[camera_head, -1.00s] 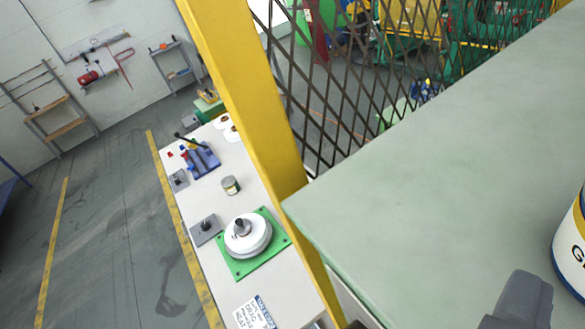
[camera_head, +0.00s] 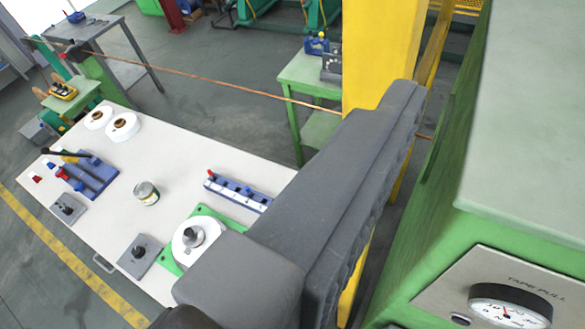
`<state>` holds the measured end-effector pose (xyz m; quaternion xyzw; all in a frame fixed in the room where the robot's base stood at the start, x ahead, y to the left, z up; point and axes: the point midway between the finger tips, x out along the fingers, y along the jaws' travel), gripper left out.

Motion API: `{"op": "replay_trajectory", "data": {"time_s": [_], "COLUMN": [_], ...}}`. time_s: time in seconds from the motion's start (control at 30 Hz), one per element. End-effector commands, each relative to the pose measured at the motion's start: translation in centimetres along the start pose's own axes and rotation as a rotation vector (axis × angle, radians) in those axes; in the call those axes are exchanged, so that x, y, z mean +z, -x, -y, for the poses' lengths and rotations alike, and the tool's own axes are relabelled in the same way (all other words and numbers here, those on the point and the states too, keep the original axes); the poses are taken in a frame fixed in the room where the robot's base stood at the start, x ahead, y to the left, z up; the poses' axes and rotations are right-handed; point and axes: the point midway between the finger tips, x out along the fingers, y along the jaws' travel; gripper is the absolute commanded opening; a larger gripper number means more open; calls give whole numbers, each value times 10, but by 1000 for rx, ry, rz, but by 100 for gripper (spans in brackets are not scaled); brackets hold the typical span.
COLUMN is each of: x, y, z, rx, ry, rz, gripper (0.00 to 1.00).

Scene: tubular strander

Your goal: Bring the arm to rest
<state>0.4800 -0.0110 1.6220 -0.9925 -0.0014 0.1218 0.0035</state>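My gripper (camera_head: 402,100) shows as a large dark grey shape across the middle of the picture, running from the lower left up to the yellow post. Its right side is ridged. I cannot make out two separate fingers or a gap between them, and I see nothing held. The tip overlaps the post in the picture; I cannot tell the distance between them. The gripper hides the right end of the white table (camera_head: 150,240) and part of a white disc (camera_head: 193,240) on a green plate.
A yellow post (camera_head: 380,60) stands behind the gripper tip. A green cabinet with a pale top (camera_head: 530,120) and a dial gauge (camera_head: 510,305) fills the right. A copper-coloured wire (camera_head: 200,77) crosses behind. A tin (camera_head: 146,193) stands on the table. Open floor (camera_head: 215,60) lies beyond.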

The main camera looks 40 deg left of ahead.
Motion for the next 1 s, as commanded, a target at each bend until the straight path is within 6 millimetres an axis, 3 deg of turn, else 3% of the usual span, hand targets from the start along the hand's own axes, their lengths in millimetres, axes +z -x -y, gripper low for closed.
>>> {"op": "replay_trajectory", "data": {"time_s": [0.1,0.53,1.0], "x": [1,8,92], "y": [7,5,-16], "z": [10,9,8], "rx": [3,4,3], "ry": [7,5,5], "rz": [-14,-16,-15], "gripper": [85,85,85]}}
